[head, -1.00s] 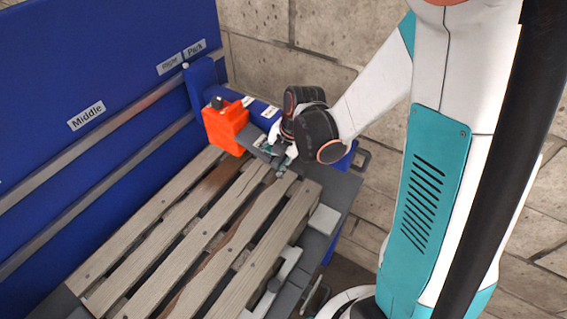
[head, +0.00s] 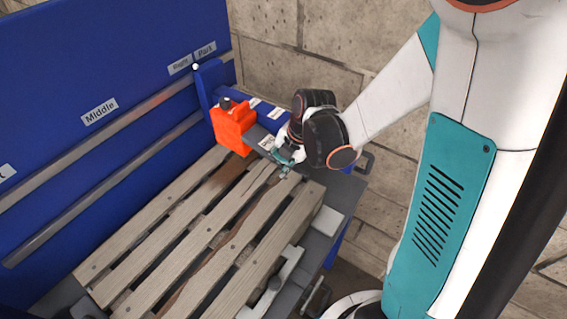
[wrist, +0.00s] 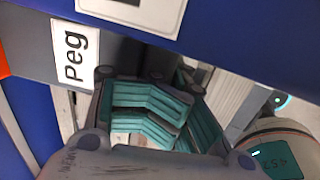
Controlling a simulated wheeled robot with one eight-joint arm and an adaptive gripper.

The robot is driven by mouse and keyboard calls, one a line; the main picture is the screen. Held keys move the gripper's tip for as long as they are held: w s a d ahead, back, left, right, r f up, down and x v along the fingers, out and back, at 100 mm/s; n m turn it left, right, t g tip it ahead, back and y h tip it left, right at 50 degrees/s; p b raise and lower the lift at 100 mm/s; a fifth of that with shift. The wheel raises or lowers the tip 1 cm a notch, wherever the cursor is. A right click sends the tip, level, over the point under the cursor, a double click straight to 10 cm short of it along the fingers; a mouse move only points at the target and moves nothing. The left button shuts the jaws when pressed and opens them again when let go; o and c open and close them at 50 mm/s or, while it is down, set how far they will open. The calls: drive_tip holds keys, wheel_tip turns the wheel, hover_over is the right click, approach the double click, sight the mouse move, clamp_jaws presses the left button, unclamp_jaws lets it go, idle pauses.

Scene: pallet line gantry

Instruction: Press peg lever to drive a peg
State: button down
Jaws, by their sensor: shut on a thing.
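My gripper (head: 286,163) is at the right end of the gantry beam, low over the far end of the pallet. In the wrist view its teal-padded fingers (wrist: 150,112) are closed together, just beside the white "Peg" label (wrist: 74,58). The peg lever is mostly hidden by the fingers and wrist; I cannot make out its shape or angle. The orange block (head: 232,126) with a black knob stands to the left of my gripper on the beam. The wooden slatted pallet (head: 178,215) lies on the grey bed in front. No peg can be made out.
A tall blue panel (head: 60,60) with a "Middle" label (head: 99,111) and grey rails stands along the left. A pale clamp bar (head: 283,270) and a light block (head: 327,220) lie on the bed's right edge. A stone wall stands behind.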

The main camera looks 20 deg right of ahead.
drive_tip(key=shift+d, duration=0.1)
drive_tip(key=v, duration=1.2)
drive_tip(key=s+r+m+t+h+b, duration=0.1)
drive_tip(key=s+m, duration=0.4)
drive_tip(key=m, duration=0.7)
drive_tip(key=s+a+r+m+t+h+b, duration=0.1)
drive_tip(key=s+m, duration=0.5)
drive_tip(key=m, duration=0.7)
drive_tip(key=shift+s+a+r+t+b, duration=0.2)
drive_tip(key=shift+r+t+b, duration=0.45)
drive_tip(key=shift+t, duration=0.45)
